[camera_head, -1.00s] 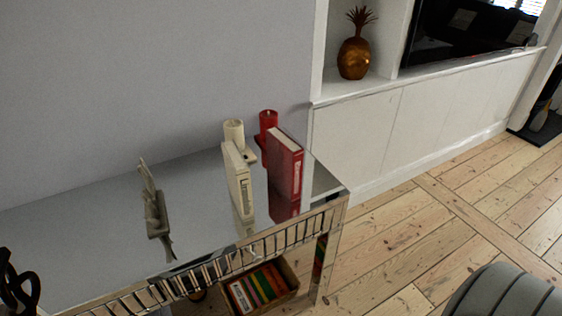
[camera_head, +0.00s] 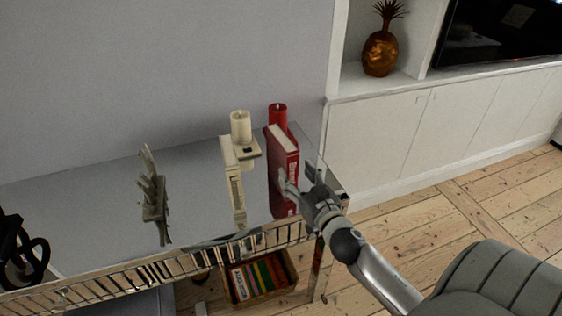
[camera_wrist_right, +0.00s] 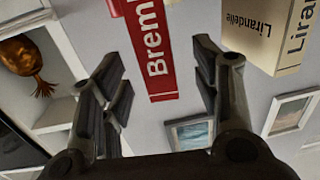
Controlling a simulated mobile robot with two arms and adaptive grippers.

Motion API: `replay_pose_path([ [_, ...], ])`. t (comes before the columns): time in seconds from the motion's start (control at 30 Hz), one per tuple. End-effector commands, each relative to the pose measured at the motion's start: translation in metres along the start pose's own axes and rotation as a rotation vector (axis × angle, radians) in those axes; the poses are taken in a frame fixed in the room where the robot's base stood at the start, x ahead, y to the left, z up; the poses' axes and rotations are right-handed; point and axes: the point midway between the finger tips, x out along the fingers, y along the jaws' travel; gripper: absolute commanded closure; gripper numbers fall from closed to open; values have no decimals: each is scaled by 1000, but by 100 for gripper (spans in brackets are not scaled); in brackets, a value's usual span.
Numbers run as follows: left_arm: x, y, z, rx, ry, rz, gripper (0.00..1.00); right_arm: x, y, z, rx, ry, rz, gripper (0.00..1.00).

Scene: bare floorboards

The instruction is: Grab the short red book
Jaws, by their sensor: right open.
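The red book (camera_head: 284,152) stands upright on the mirrored console table (camera_head: 100,205), near its right end, with a red candle (camera_head: 278,116) behind it. My right gripper (camera_head: 299,180) is open and empty at the book's right front side. In the right wrist view, which looks upside down, the red book (camera_wrist_right: 151,48) shows its lettered spine between the two spread fingers (camera_wrist_right: 156,68). Neither finger clearly touches it. My left gripper is not in view.
A cream book (camera_head: 236,190) stands left of the red one, by a cream candle (camera_head: 240,128) on a holder. A grey-green ornament (camera_head: 153,200) stands further left. A crate (camera_head: 262,288) of books lies below. White cabinets (camera_head: 400,140) line the right wall.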

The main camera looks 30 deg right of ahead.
Motion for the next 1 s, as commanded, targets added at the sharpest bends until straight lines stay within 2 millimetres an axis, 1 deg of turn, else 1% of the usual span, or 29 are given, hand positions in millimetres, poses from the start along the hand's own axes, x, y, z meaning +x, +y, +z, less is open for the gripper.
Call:
replay_pose_path([
  [0.03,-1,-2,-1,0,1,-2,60,3,0,-5,1,13,-7,43],
  [0.13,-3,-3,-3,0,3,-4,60,13,-1,-8,2,19,-12,43],
  [0.3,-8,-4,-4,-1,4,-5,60,38,-1,-8,3,17,-11,43],
  [0.4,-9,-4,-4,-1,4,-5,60,49,0,-7,1,16,-10,43],
  [0.67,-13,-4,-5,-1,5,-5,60,64,0,-7,2,15,-10,43],
  [0.9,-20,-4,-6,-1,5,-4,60,95,4,-7,2,16,-10,43],
  [1.0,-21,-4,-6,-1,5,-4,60,104,4,-6,3,15,-9,43],
])
